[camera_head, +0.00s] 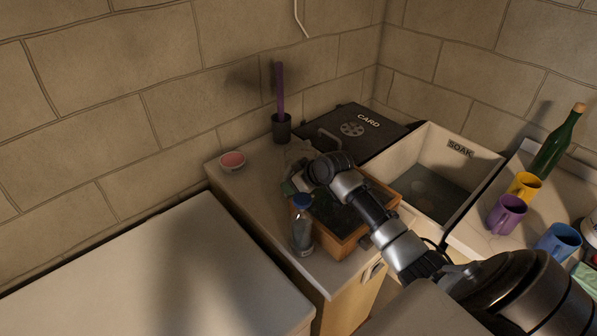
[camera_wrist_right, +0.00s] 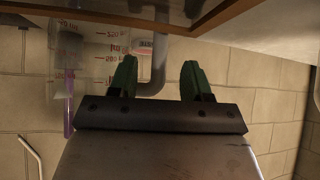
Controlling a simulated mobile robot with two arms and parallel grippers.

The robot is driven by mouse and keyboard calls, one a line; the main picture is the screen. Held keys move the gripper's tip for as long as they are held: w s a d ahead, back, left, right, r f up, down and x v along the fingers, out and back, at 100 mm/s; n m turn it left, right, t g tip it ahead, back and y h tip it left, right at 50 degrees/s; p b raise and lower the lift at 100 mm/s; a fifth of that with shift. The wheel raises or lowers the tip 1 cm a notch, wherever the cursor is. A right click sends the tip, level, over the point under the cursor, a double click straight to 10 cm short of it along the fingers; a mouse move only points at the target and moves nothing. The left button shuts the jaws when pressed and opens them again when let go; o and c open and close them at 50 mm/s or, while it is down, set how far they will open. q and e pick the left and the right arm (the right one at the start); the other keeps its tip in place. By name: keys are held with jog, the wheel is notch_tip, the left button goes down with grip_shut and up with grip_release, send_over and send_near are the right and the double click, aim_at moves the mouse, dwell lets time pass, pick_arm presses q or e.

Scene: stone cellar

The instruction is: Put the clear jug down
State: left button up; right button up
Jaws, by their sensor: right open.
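The clear jug (camera_wrist_right: 98,45), with red measuring marks, shows at the upper left of the right wrist view, beyond my right gripper (camera_wrist_right: 158,82). The gripper's two green fingers are spread apart, with no jug wall visibly clamped between them. In the head view my right gripper (camera_head: 291,187) is mostly hidden behind its own wrist, at the left end of the wooden crate. I cannot clearly pick out the jug there. My left gripper is not in view.
A wooden crate (camera_head: 337,246), a blue-capped bottle (camera_head: 302,232), a pink bowl (camera_head: 233,161) and a purple brush in a dark holder (camera_head: 281,128) stand on the counter. A SOAK sink (camera_head: 467,158) lies right. The left worktop (camera_head: 130,270) is clear.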

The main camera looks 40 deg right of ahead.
jog(key=shift+x, duration=1.35)
grip_shut()
